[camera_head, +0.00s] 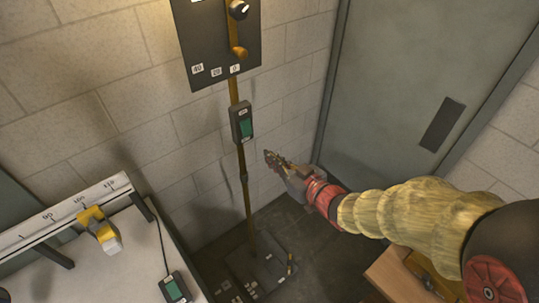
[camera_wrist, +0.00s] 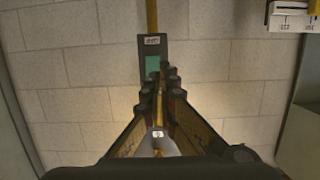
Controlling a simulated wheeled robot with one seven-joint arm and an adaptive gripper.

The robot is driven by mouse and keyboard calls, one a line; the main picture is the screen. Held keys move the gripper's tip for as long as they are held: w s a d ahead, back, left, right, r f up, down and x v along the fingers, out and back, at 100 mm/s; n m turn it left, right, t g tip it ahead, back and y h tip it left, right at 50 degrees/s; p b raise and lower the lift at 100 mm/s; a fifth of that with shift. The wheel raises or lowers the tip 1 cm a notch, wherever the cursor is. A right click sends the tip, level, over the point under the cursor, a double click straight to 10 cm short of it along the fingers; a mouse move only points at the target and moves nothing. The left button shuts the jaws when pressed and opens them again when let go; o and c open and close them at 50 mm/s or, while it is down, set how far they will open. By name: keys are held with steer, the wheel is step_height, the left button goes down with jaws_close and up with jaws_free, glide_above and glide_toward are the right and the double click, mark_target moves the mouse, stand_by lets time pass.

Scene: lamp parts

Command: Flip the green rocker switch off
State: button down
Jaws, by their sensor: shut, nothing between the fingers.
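A dark switch box with a green rocker (camera_head: 246,127) is mounted on a brown vertical conduit on the block wall, below a dark panel. In the wrist view its green rocker (camera_wrist: 153,65) shows just beyond my fingertips, partly hidden by them. A small white label sits on the box; I cannot read it, and the rocker's tilt is unclear. My gripper (camera_head: 269,157) is shut and empty, to the lower right of the box, seemingly apart from it. Its fingers (camera_wrist: 160,88) point toward the wall. A second green-faced box (camera_head: 174,289) with a cord lies on the white table.
The dark panel (camera_head: 216,35) above has a knob and an orange lever. A yellow-and-white object (camera_head: 101,231) sits by the white scale (camera_head: 65,217) at left. A grey door (camera_head: 410,85) stands at right. A wooden box (camera_head: 395,274) is below my arm.

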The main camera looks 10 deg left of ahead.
steer(key=p, duration=0.1)
glide_toward(241, 137)
steer(key=x, duration=0.4)
steer(key=shift+w+a+r, duration=0.2)
steer(key=shift+a+r, duration=0.05)
steer(key=shift+f+b, duration=0.1)
steer(key=shift+b, duration=0.2)
steer(key=b, duration=0.3)
steer(key=shift+w+f+t+y, duration=0.1)
steer(key=shift+f+t+y, duration=0.2)
steer(key=shift+f+y, duration=0.1)
steer(key=shift+a+f+t+b, duration=0.1)
steer(key=shift+t+b, duration=0.2)
steer(key=shift+b, duration=0.9)
steer(key=shift+y+b, duration=0.3)
steer(key=shift+b, duration=0.3)
